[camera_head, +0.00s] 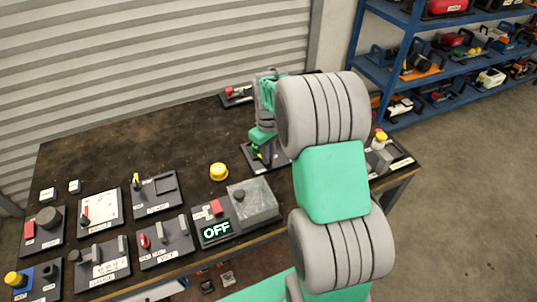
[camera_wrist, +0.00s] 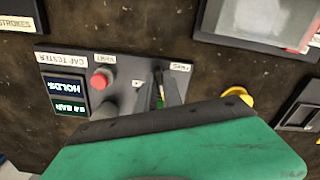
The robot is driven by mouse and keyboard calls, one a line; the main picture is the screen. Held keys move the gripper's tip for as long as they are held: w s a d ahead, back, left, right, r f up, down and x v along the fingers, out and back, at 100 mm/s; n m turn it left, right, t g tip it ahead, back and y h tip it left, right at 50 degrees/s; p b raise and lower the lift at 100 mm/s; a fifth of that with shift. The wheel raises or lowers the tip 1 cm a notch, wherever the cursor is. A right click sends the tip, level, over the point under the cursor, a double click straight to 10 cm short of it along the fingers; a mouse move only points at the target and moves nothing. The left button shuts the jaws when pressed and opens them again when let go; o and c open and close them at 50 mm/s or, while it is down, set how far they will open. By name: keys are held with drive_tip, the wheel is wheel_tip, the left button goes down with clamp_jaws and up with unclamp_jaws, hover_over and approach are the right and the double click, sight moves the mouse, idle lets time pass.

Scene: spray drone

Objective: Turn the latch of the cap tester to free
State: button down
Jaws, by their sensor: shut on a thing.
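The cap tester (camera_wrist: 120,65) is a dark panel, upside down in the wrist view. It has a red button (camera_wrist: 101,81), a grey round part (camera_wrist: 104,108) and two small displays (camera_wrist: 66,86), the larger reading HOLDS. Its latch (camera_wrist: 158,77) is a thin dark lever at the end near a small white label (camera_wrist: 180,67). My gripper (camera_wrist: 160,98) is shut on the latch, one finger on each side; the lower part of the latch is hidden. In the head view my gripper (camera_head: 262,145) is over the panel, and my arm hides part of it.
A yellow round cap (camera_head: 218,171) lies on the dark bench (camera_head: 120,150) just left of the tester. Several other panels stand along the bench's front, one with an OFF display (camera_head: 217,230). Another panel (camera_head: 235,95) lies behind. Blue shelves (camera_head: 400,70) stand to the right.

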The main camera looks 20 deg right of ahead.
drive_tip(key=n, duration=1.3)
drive_tip(key=shift+n, duration=0.3)
idle(0.4)
drive_tip(key=c, duration=1.5)
unclamp_jaws()
wheel_tip(320, 180, up, 8)
drive_tip(key=shift+f, duration=0.1)
